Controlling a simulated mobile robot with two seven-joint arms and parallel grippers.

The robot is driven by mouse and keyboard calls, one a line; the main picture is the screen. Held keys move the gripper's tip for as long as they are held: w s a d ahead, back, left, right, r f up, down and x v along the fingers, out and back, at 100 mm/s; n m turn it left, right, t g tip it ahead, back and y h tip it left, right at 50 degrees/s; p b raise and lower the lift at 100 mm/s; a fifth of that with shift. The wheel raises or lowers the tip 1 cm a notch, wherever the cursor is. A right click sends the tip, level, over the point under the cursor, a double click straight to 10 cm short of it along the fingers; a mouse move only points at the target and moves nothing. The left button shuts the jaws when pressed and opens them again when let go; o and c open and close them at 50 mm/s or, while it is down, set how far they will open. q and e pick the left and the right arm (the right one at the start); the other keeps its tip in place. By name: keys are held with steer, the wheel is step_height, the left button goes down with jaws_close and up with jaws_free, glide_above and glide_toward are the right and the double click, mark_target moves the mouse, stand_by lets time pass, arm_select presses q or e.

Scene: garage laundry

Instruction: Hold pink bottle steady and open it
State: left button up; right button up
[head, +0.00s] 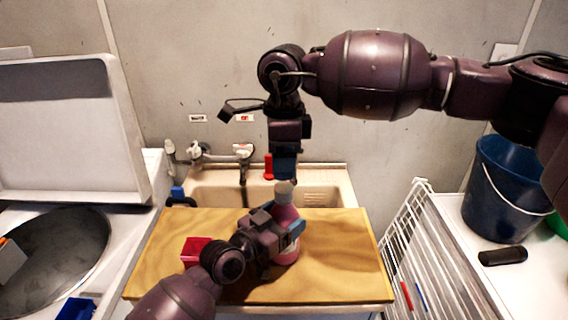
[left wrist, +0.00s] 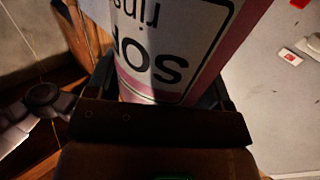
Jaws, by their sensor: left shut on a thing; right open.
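The pink bottle (head: 287,214) stands upright on the wooden board (head: 340,275), with a greyish cap (head: 284,187) on top. My left gripper (head: 283,238) is shut around the bottle's body from the front left. In the left wrist view the bottle's white label (left wrist: 165,45) with dark lettering, upside down, fills the space between the fingers. My right gripper (head: 285,172) is open and points straight down, just above the cap. Whether its fingertips reach around the cap is hard to tell. The bottle's lower part is partly hidden by my left gripper.
A red box (head: 196,250) lies on the board left of the bottle. Behind the board are a sink (head: 325,188), a faucet (head: 242,151) and a red object (head: 268,167). A white wire rack (head: 430,250) and a blue bucket (head: 503,190) stand right. The board's right side is clear.

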mark_target(284, 187)
steer(key=m, duration=0.8)
steer(key=shift+m, duration=0.3)
steer(key=m, duration=0.6)
steer(key=shift+r+m, duration=0.15)
steer(key=shift+m, duration=0.25)
steer(key=m, duration=0.4)
steer(key=shift+r, duration=0.1)
steer(key=m, duration=0.4)
steer(key=shift+w, duration=0.1)
steer(key=m, duration=0.4)
steer(key=shift+d+m, duration=0.1)
steer(key=shift+m, duration=0.2)
steer(key=m, duration=0.4)
steer(key=shift+f, duration=3.95)
